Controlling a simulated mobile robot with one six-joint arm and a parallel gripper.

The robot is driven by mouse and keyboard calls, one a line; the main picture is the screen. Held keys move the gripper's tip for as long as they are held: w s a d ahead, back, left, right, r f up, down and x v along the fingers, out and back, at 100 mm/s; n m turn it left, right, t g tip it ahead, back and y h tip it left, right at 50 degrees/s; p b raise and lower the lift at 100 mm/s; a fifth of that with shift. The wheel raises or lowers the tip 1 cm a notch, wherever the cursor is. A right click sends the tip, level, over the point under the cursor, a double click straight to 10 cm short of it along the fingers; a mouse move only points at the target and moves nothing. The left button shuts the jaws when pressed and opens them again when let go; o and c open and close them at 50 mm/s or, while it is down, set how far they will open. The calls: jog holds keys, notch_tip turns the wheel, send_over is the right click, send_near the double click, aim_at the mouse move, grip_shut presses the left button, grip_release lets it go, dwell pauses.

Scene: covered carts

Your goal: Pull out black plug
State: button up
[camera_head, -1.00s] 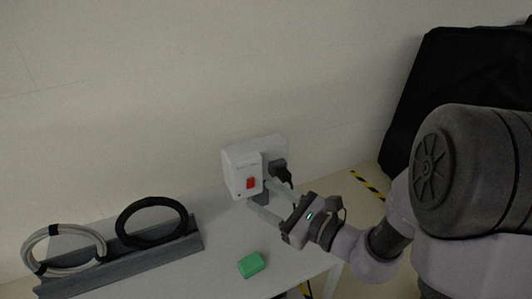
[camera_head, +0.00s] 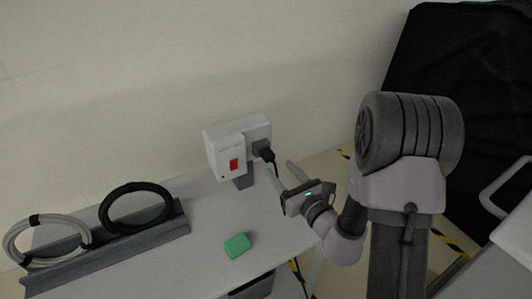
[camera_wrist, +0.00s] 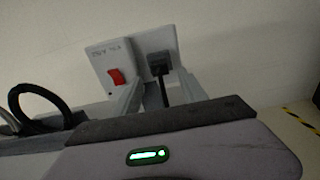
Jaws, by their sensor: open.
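The black plug (camera_head: 262,149) sits in the right part of a white socket box (camera_head: 224,157) on the wall, its cable hanging down. The box has a red switch at left. In the wrist view the plug (camera_wrist: 159,63) is upper middle, right of the red switch (camera_wrist: 116,77). My gripper (camera_head: 280,168) is open and empty, just in front of and below the plug in the head view. In the wrist view its fingers (camera_wrist: 159,80) reach up on either side of the hanging cable. I see no clear contact with the plug.
A white table (camera_head: 175,255) bears a green block (camera_head: 237,245) and a grey rack (camera_head: 110,245) with a black cable coil (camera_head: 137,187) and a grey coil (camera_head: 20,242). A black covered cart (camera_head: 460,90) stands at right, with a white cart edge at lower right.

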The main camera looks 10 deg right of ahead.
aim_at(271, 160)
jog(key=p+x, duration=0.2)
jog(key=x, duration=0.5)
jog(key=shift+w, duration=0.15)
jog(key=shift+c, duration=0.4)
dwell(0.4)
grip_shut()
dwell(1.2)
jog(key=shift+b+v, duration=0.95)
jog(key=shift+v, duration=2)
